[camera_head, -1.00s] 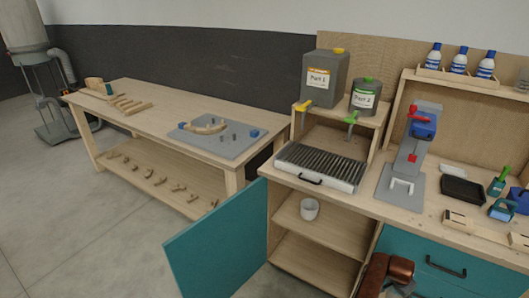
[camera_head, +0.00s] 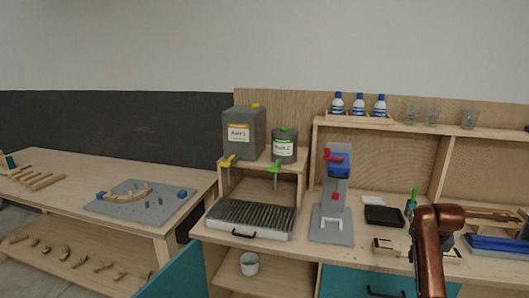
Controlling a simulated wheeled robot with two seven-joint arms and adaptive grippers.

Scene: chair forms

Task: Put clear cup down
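Several clear cups stand upside or upright, I cannot tell which, on the upper shelf at the right, among them a left one (camera_head: 411,115), a middle one (camera_head: 431,116) and a right one (camera_head: 469,118). A whitish cup (camera_head: 249,264) stands on the shelf inside the open cabinet below the counter. A copper-coloured link of my arm rises at the lower right, in front of the counter. Neither of my grippers shows, so whether one holds a cup is hidden.
Two grey containers, Part 1 (camera_head: 242,133) and Part 2 (camera_head: 284,147), stand above a ribbed tray (camera_head: 250,218). A red-and-blue press (camera_head: 336,170) and a black tray (camera_head: 383,216) are on the counter. The teal cabinet door (camera_head: 176,273) is open. White bottles (camera_head: 359,104) stand on the upper shelf.

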